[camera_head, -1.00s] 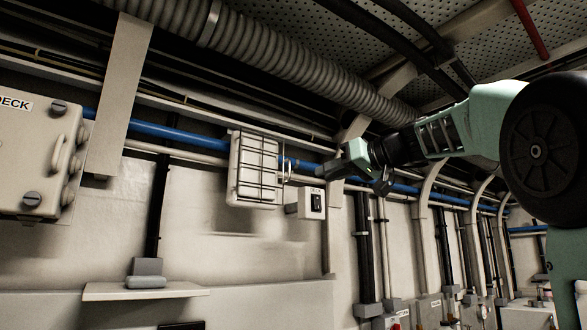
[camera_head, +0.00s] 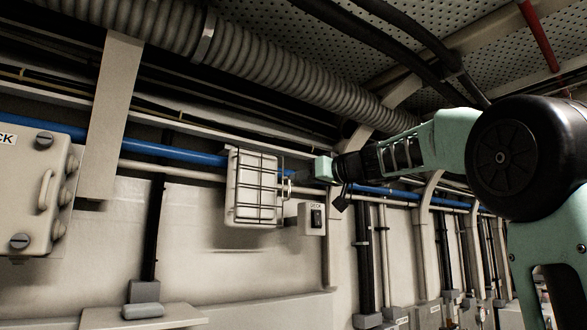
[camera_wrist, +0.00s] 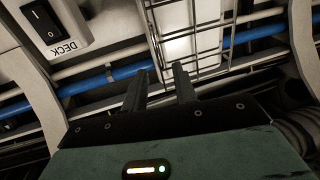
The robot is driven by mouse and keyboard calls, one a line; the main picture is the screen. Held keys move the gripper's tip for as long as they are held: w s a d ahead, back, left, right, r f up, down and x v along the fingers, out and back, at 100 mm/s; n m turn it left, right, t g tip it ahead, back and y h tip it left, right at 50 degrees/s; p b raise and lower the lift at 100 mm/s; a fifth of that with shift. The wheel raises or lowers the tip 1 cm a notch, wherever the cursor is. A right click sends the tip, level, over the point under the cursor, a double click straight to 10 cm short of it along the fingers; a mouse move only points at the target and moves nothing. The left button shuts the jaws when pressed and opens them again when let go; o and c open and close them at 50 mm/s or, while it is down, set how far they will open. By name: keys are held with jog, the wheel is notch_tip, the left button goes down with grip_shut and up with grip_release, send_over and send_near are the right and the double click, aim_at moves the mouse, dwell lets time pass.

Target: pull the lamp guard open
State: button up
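The lamp guard (camera_head: 243,211) is a wire cage over a pale rectangular lamp on the wall, left of centre in the head view. It lies against the lamp. A small metal loop handle (camera_head: 285,188) stands out at its right side. My gripper (camera_head: 297,175) is just right of this handle, pointing left at it. In the wrist view my gripper (camera_wrist: 160,72) has two dark fingers apart, with the guard's wires (camera_wrist: 158,38) just beyond the tips. I see nothing held. Whether a fingertip touches the handle I cannot tell.
A DECK switch box (camera_head: 312,218) sits just below my gripper, right of the lamp. A blue pipe (camera_head: 190,154) runs behind the lamp. A grey box (camera_head: 32,190) is at the left, and a small shelf (camera_head: 180,316) is below. Ribbed ducting (camera_head: 270,70) runs overhead.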

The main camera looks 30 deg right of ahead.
jog(key=shift+p+x, duration=0.85)
jog(key=shift+x, duration=1)
jog(key=shift+a, duration=0.1)
grip_shut()
jog(key=shift+a+f, duration=0.1)
jog(key=shift+f, duration=0.05)
